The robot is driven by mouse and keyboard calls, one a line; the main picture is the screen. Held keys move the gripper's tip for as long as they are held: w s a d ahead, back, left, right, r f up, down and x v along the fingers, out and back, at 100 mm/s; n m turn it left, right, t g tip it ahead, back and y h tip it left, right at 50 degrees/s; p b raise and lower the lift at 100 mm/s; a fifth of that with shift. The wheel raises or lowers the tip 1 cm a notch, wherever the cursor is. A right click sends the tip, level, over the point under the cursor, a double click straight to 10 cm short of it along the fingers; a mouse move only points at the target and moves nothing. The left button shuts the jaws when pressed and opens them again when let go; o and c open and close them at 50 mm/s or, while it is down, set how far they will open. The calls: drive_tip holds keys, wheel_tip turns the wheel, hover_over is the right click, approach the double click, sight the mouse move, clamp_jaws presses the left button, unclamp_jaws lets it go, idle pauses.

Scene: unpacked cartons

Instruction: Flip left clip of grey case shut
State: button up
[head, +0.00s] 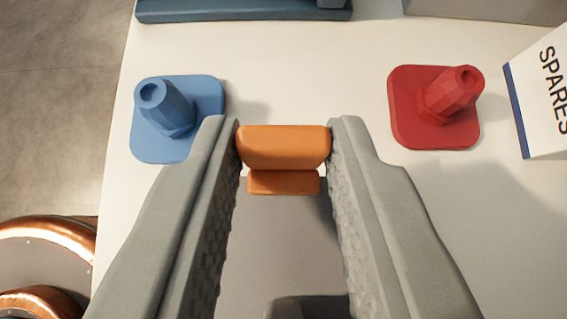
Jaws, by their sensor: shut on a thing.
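An orange clip (283,148) sits between the fingertips of my gripper (284,132), which is shut on it from both sides. The clip has a wide upper piece and a narrower lower piece close against it, next to the edge of the grey case (285,230). Only a strip of the case shows between my fingers, with a darker grey part at the bottom of the picture. The fingers hide the rest of the case. No second clip is in view, and I cannot tell from the picture whether this clip is latched.
A blue base with a faceted peg (167,108) stands left of my fingertips, and a red one (450,100) stands right. A white SPARES box (545,90) is at the far right. A blue-grey object (240,10) lies along the back. The pale table (300,60) is clear beyond the clip.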

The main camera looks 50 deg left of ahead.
drive_tip(key=o, duration=1)
drive_tip(key=v, duration=1.7)
drive_tip(key=shift+s+d+r, duration=0.1)
drive_tip(key=shift+d, duration=0.1)
